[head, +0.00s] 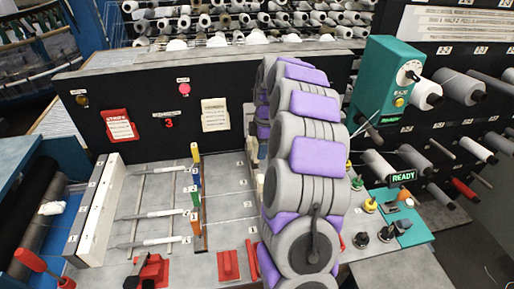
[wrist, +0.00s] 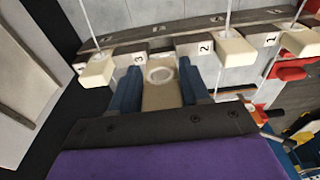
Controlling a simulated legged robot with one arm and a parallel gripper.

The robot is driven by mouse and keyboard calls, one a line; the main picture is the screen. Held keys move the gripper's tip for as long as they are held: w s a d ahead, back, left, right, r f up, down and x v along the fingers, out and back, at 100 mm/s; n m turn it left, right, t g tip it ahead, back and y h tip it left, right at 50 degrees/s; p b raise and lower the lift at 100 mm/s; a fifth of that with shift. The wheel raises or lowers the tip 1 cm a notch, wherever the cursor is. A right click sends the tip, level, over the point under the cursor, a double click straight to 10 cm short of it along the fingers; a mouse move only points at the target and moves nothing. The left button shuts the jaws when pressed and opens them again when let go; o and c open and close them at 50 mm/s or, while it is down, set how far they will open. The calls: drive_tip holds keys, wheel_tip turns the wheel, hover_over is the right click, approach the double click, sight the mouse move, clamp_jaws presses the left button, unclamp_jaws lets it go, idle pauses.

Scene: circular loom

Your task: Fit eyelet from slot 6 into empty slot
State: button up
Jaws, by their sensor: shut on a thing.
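My gripper (wrist: 160,82) shows in the wrist view with its two blue fingers shut on a beige eyelet (wrist: 160,94). The eyelet has a pale ring near its far end. That end is at the slotted rail (wrist: 218,44), in the gap between the labels 3 and 2. I cannot tell whether it is seated in the slot or just above it. Other pale eyelets with white threads stand along the rail, one to the left (wrist: 96,72) and one to the right (wrist: 237,51). In the head view my arm hides the gripper and the held eyelet.
Red clamps (wrist: 292,70) lie at the right of the wrist view. A green machine (head: 385,85) and a READY display (head: 403,177) are to the right.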

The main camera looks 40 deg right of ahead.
drive_tip(key=shift+a, duration=0.4)
idle(0.5)
drive_tip(key=shift+d+f, duration=0.1)
drive_tip(key=shift+a+f, duration=0.25)
drive_tip(key=shift+a, duration=0.15)
drive_tip(key=shift+d+f, duration=0.3)
drive_tip(key=shift+f, duration=0.4)
drive_tip(key=shift+a+f, duration=0.1)
drive_tip(key=shift+f, duration=0.05)
drive_tip(key=shift+a, duration=0.1)
